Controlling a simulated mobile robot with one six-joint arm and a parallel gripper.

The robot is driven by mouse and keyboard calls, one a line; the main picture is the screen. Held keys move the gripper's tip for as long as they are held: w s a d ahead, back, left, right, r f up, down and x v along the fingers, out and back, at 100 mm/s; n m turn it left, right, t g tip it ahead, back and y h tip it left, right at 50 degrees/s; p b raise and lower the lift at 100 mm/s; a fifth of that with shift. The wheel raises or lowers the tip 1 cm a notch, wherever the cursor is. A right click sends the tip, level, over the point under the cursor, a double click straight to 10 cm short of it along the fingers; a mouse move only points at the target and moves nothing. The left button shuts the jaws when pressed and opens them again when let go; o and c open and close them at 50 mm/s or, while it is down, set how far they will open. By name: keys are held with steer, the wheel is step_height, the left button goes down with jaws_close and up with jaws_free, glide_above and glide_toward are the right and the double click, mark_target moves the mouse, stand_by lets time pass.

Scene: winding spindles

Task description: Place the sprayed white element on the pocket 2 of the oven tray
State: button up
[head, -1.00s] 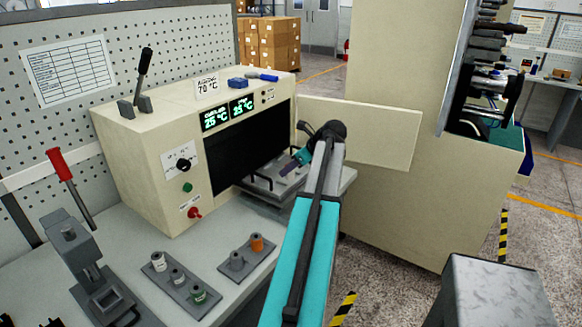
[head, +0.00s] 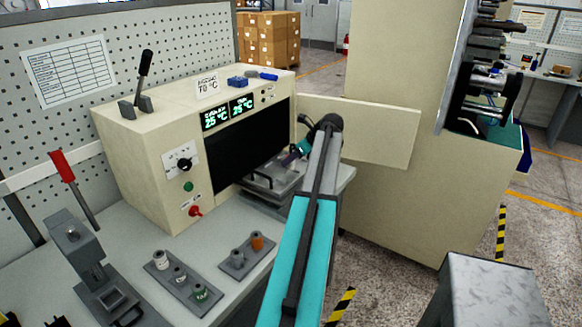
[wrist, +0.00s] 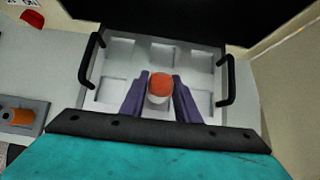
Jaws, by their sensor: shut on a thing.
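My gripper (wrist: 160,98) is shut on the white element (wrist: 158,101), which shows a red-orange top and a pale side in the wrist view. The oven tray (wrist: 140,33) lies beneath, a grey metal tray with square pockets in two rows and a black handle at each side. The element appears over the near row's middle pocket, which the fingers and element mostly hide. I cannot tell its height above the tray. In the head view, my gripper (head: 294,155) is over the tray (head: 268,190) at the oven mouth; my arm hides part of it.
The oven (head: 155,150) stands open, with its door (head: 365,135) swung out to the right. On the bench, one holder (head: 183,283) carries several small parts. A second holder (head: 240,262) carries a grey part and an orange part (head: 257,241). A lever press (head: 85,260) stands at left.

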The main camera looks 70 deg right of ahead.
mark_target(291, 166)
steer(key=shift+f, duration=0.1)
steer(key=shift+f+p, duration=0.85)
steer(key=shift+f, duration=0.75)
steer(key=o, duration=1.1)
steer(key=shift+o, duration=0.2)
steer(key=shift+s, duration=0.1)
steer(key=b+v, duration=0.3)
steer(key=v, duration=0.9)
